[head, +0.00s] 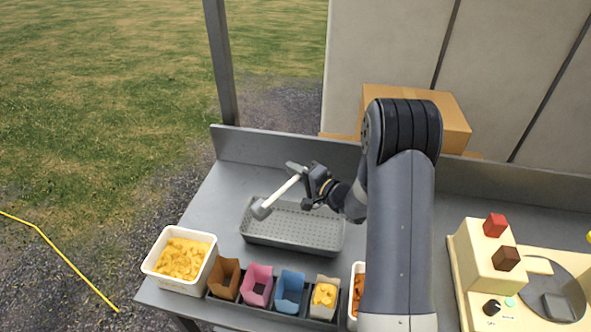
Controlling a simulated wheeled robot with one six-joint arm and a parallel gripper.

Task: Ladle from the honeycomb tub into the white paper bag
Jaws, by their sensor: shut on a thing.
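My gripper (306,186) is shut on the handle of a ladle (262,209) above the grey perforated tray. The ladle's pale head hangs down to the left over the tray's left end; I cannot see whether it holds anything. A white tub (208,262) of yellow chunks, which look like honeycomb, stands at the counter's front left, apart from the ladle. The white paper bag (334,283) looks off-white, stands upright at the right end of a dark rack and has yellow pieces in it.
Brown (224,280), pink (258,284) and blue (289,290) bags share the rack (256,308). A second white tub (352,296) with orange-brown pieces is partly hidden by my arm. The perforated tray (292,240) lies behind the bags. A cream machine (483,262) stands right; a cardboard box (450,115) is behind.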

